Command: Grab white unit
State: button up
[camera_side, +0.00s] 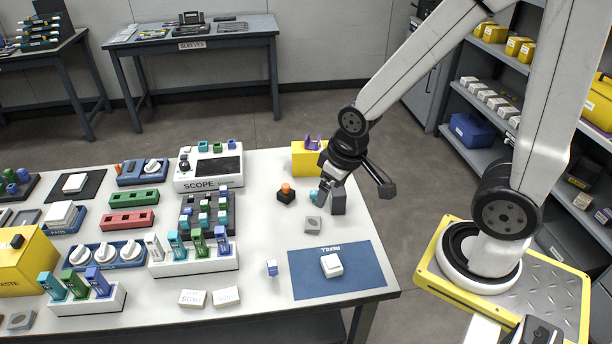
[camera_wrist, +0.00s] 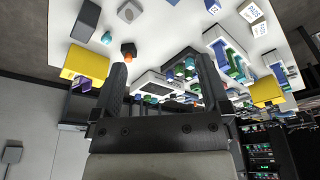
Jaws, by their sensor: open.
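A small white unit (camera_side: 331,265) lies on a blue mat (camera_side: 359,271) at the front right of the table in the side view. I cannot make it out in the wrist view. My gripper (camera_side: 325,188) is above the table's right part, behind the mat and well apart from the white unit. In the wrist view my gripper (camera_wrist: 163,72) has its two dark fingers spread with nothing held between them. Another white block (camera_side: 74,183) lies on a black mat at the back left.
A dark grey block (camera_side: 338,204), a small grey block (camera_side: 313,225) and an orange-topped black piece (camera_side: 286,193) stand near my gripper. A yellow box (camera_side: 306,158) is behind. Racks of coloured pieces and a scope (camera_side: 209,172) fill the left.

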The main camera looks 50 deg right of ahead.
jog(key=shift+o, duration=0.2)
jog(key=m+g+y, duration=0.3)
jog(key=m+g, duration=0.1)
jog(key=m, duration=0.3)
send_over(338, 260)
jog(key=s+d, duration=0.2)
jog(key=d, duration=0.1)
notch_tip(338, 260, down, 8)
jog(key=f+m+t+y, duration=0.2)
jog(key=f+m, duration=0.1)
jog(key=m, duration=0.2)
jog(key=s+f+m+t+y, duration=0.1)
jog(key=f+m+t+y, duration=0.2)
jog(key=f+m, duration=0.1)
jog(key=d+f+m+t+y, duration=0.1)
jog(key=f+m+t+y, duration=0.1)
jog(key=m, duration=0.5)
jog(key=shift+s+f+t+y, duration=0.3)
jog(key=shift+f+y, duration=0.4)
jog(key=shift+w+d+f+m+t+h, duration=0.1)
jog(key=shift+d+f+m+t+h, duration=0.1)
jog(key=shift+f+m+t, duration=0.25)
jog(key=shift+w+d+f+m+t+h, duration=0.1)
jog(key=shift+d+f+m+t, duration=0.15)
jog(key=shift+m+t, duration=0.4)
jog(key=shift+a, duration=0.1)
jog(key=shift+x, duration=1.25)
jog(key=shift+a+f, duration=0.1)
